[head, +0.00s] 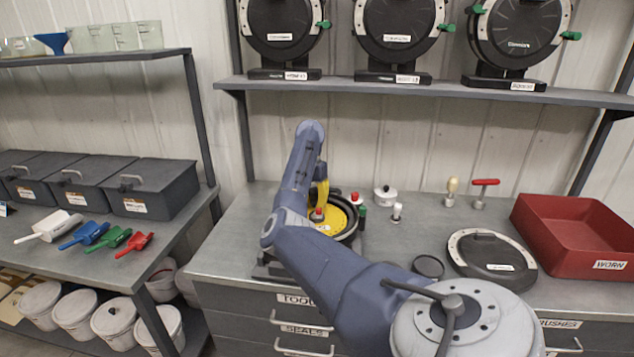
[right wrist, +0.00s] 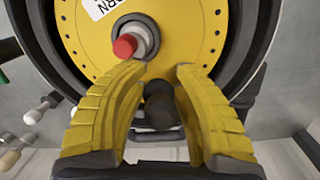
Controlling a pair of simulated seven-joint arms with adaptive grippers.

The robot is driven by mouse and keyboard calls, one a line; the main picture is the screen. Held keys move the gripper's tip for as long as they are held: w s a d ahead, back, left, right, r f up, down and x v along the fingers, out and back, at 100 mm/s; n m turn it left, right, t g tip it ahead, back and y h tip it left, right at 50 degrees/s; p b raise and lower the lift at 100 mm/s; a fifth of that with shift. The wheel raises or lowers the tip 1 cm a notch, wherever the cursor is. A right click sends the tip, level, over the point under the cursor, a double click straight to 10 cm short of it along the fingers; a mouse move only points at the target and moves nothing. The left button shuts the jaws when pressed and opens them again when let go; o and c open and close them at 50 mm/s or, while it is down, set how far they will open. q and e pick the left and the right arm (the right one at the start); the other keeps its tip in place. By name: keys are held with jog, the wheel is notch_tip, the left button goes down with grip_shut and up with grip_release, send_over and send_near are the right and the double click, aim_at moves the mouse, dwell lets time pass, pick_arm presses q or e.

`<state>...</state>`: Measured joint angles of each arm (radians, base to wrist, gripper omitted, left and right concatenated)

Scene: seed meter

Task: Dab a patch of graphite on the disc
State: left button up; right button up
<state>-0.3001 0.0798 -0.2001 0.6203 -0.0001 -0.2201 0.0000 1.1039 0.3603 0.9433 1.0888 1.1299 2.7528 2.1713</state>
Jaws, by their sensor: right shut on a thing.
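The yellow disc (head: 339,219) lies in a black round housing on the bench, mostly behind my right arm. In the right wrist view the disc (right wrist: 190,38) shows a ring of small holes, a white label and a central hub with a red tip (right wrist: 125,46). My right gripper (head: 321,190) points down over the disc. In the right wrist view its yellow fingers (right wrist: 163,82) are shut on a dark, round-ended piece (right wrist: 158,106). I cannot tell whether this piece touches the disc. No graphite patch is clear on the visible disc. My left gripper is not in view.
A round black lidded unit (head: 492,254) and a red tray (head: 572,240) fill the bench's right side. Scoops (head: 90,234) lie on the left bench.

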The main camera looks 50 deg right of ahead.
aim_at(325, 210)
jog(key=shift+w+a, duration=2)
jog(key=shift+a, duration=0.05)
jog(key=shift+s+d, duration=0.1)
jog(key=shift+s+d, duration=3.35)
jog(key=shift+w+f, duration=0.1)
